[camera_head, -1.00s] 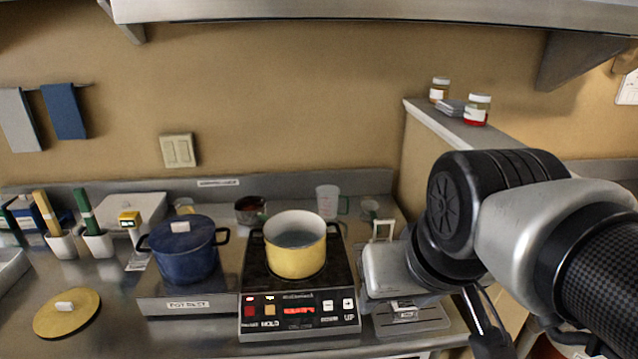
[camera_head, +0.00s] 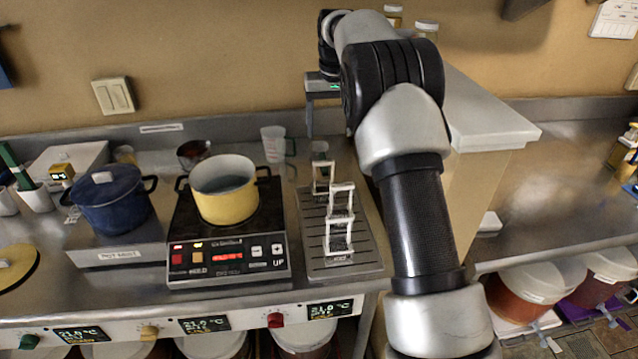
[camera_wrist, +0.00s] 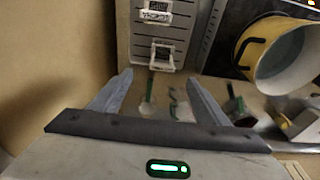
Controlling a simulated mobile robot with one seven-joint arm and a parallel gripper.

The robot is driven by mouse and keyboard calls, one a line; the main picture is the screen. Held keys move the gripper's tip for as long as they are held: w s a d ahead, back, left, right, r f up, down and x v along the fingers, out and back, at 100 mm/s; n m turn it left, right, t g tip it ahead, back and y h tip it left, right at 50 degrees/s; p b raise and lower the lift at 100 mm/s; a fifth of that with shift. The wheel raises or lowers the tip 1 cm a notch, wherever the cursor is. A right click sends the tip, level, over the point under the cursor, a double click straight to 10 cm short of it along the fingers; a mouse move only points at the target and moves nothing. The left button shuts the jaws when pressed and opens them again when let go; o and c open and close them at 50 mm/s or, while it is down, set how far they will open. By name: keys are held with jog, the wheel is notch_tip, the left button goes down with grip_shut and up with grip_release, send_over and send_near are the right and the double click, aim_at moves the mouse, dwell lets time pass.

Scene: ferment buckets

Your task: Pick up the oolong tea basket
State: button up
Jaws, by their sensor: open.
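Several wire-handled white tea baskets stand on a grey slotted rack right of the hot plate: a front one (camera_head: 339,238), a middle one (camera_head: 341,198) and a rear one (camera_head: 323,176). Two baskets show near the top of the wrist view, an upper one (camera_wrist: 158,12) and a lower one (camera_wrist: 161,56). Their labels are too small to read, so I cannot tell which is oolong. My gripper (camera_wrist: 159,77) is open and empty. In the head view it hangs above the back of the counter, behind the rack and apart from the baskets.
A yellow pot (camera_head: 225,195) stands on the hot plate (camera_head: 230,258) left of the rack (camera_head: 365,255). A blue pot (camera_head: 110,200) is farther left. A clear measuring cup (camera_head: 272,145) stands at the back. A partition ledge (camera_head: 485,115) rises to the right.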

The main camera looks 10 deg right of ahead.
send_near(323, 185)
jog(key=shift+d+f, duration=0.3)
jog(key=shift+f, duration=0.25)
jog(key=shift+w+a+f+p, duration=0.15)
jog(key=shift+f+p, duration=0.1)
jog(key=shift+f, duration=0.6)
jog(key=shift+w+f+p, duration=0.2)
jog(key=shift+f+p, duration=0.05)
jog(key=shift+f, duration=0.6)
jog(key=shift+w+a+f+p, duration=0.15)
jog(key=shift+f+p, duration=0.1)
jog(key=shift+f, duration=0.6)
jog(key=shift+r, duration=0.1)
jog(key=c, duration=1.5)
